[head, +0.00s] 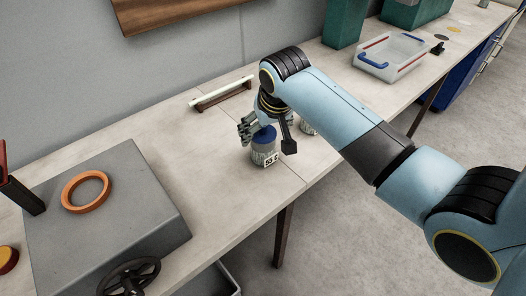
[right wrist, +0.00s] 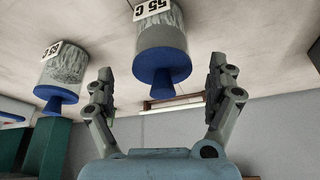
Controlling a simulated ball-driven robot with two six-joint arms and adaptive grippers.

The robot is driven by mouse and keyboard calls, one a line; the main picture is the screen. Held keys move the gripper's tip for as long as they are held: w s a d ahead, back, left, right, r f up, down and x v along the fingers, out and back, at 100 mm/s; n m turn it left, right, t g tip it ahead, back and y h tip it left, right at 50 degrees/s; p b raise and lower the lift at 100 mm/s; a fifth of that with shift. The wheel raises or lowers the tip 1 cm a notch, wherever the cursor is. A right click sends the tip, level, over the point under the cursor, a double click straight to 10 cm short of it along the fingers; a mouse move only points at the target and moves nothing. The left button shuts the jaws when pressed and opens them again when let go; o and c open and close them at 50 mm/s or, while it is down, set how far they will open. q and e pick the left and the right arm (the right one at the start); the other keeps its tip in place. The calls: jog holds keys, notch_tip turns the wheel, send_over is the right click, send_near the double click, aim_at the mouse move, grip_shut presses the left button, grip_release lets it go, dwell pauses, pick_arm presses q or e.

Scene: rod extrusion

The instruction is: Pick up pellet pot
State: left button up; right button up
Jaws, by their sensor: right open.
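A pellet pot (head: 263,155), a clear container with a blue top and a white label, stands upright on the bench. In the right wrist view, upside down, this pot (right wrist: 160,38) shows its blue top toward my right gripper (right wrist: 160,75), whose two fingers are spread on either side. The gripper is open and empty, with nothing between its pads that I can see touched. In the head view, my right gripper (head: 268,134) is close over the pot. A second similar pot (head: 308,127) is partly hidden behind my arm; it also shows in the right wrist view (right wrist: 63,68). My left gripper is not in view.
A grey machine block (head: 120,205) with an orange ring (head: 86,192) and a black handwheel (head: 130,277) is at left. A rack with a pale rod (head: 222,92) lies behind the pot. A clear tray (head: 390,57) with blue handles and green bins (head: 345,22) are farther right.

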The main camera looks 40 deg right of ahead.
aim_at(261, 155)
jog(key=x, duration=0.5)
jog(key=shift+s+a+f, duration=0.15)
jog(key=shift+s+f, duration=0.05)
jog(key=c, duration=1.5)
jog(key=shift+c, duration=0.6)
jog(key=shift+r, duration=0.15)
